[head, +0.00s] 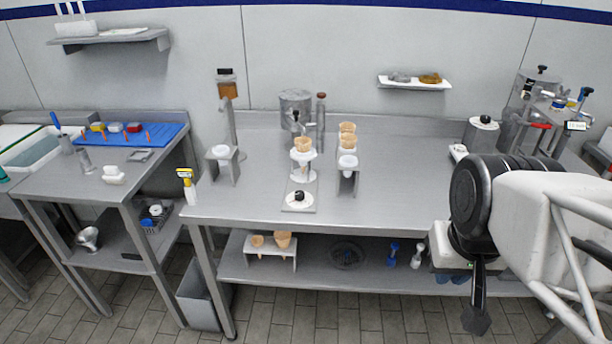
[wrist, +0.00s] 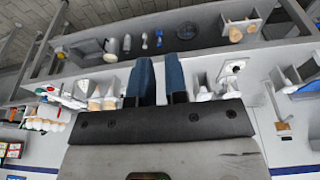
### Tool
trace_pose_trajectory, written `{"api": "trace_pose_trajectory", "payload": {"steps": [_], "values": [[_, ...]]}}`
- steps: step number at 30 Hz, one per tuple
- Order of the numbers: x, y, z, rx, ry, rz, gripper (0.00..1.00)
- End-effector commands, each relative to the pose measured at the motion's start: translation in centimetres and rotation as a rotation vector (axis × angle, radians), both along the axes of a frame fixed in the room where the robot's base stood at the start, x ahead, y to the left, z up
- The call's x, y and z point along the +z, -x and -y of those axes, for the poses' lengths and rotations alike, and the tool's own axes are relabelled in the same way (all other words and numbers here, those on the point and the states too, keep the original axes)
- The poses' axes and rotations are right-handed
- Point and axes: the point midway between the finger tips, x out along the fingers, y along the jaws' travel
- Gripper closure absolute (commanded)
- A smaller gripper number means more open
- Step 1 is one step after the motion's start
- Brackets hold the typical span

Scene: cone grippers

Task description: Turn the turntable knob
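The turntable knob (head: 298,196) is a small black knob on a white round base. It stands on a grey plate (head: 299,207) near the front edge of the steel table. Above and behind it, a white stand (head: 303,172) holds a brown cone (head: 303,144). The knob also shows in the wrist view (wrist: 236,69), right of my fingers. My gripper (head: 477,318) hangs low in front of the table, well right of the knob. In the wrist view its two blue fingers (wrist: 162,62) are apart with a narrow empty gap. It touches nothing that I can see.
A cone holder (head: 348,175) with stacked cones stands right of the turntable, and a grey stand (head: 222,170) stands left. A steel canister (head: 296,108) is behind. The lower shelf (head: 320,280) holds a cone rack (head: 270,254). The tabletop (head: 405,190) right of the cone holder is clear.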

Motion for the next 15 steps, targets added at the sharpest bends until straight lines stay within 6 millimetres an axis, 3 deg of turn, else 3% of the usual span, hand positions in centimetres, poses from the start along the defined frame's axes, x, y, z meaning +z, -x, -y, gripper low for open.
{"api": "trace_pose_trajectory", "payload": {"steps": [1, 9, 15], "values": [[0.0, -0.1, 0.0, 0.0, 0.0, -0.001, 0.79], [0.5, -2.1, -0.5, -0.013, -0.007, -0.012, 0.39], [1.1, -5.5, -1.4, -0.037, -0.018, -0.028, 0.39]]}}
